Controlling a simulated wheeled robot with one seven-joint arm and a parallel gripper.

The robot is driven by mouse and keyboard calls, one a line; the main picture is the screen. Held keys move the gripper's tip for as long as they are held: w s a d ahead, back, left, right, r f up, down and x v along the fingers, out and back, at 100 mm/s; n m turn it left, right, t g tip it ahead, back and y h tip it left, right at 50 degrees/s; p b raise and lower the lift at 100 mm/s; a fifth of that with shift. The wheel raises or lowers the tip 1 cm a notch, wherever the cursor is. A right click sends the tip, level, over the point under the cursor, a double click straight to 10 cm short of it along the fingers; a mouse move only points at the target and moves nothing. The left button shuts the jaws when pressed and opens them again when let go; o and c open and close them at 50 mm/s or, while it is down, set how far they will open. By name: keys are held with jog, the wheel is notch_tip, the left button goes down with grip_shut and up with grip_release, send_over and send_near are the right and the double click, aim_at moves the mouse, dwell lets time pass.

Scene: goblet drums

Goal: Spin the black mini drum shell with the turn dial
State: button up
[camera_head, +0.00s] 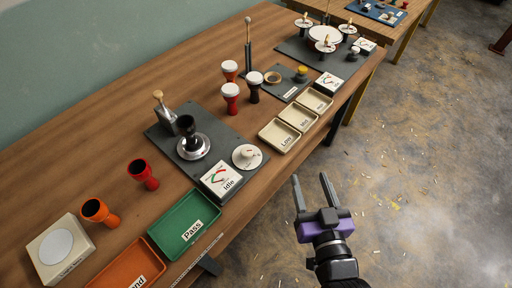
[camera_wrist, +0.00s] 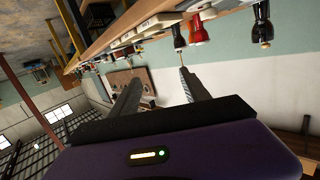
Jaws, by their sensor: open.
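The black mini drum shell (camera_head: 186,126) stands upright on a round silver turntable (camera_head: 193,147), on a dark grey base plate (camera_head: 166,142) on the wooden bench. The turn dial (camera_head: 247,156), a white disc with a knob, sits at the plate's right corner. A white gauge card (camera_head: 219,180) marked "Idle" is beside it. My gripper (camera_head: 309,177) is open and empty, out past the bench's front edge, to the right of the dial and apart from it. Its two fingers also show apart in the wrist view (camera_wrist: 160,82), with nothing between them.
Three cream trays (camera_head: 297,118) stand right of the plate. A green "Pass" tray (camera_head: 185,227) and an orange tray (camera_head: 126,268) lie at the front left. Red drums (camera_head: 231,97) stand behind. A wooden-handled tool (camera_head: 163,103) rises from the plate.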

jog(key=w+a+r+n+g+y, duration=0.1)
jog(key=w+a+n+g+y, duration=0.1)
jog(key=w+a+n+g, duration=0.55)
jog(key=w+a+r+n+g+y, duration=0.1)
jog(key=w+a+n+g+y, duration=0.15)
jog(key=w+a+n, duration=0.75)
jog(key=g+h, duration=0.3)
jog(key=g, duration=0.4)
send_near(247, 151)
jog(key=f, duration=0.1)
jog(key=shift+n, duration=0.35)
jog(key=x, duration=0.7)
jog(key=shift+a+f, duration=0.25)
jog(key=shift+a, duration=0.05)
jog(key=shift+c, duration=0.4)
grip_shut()
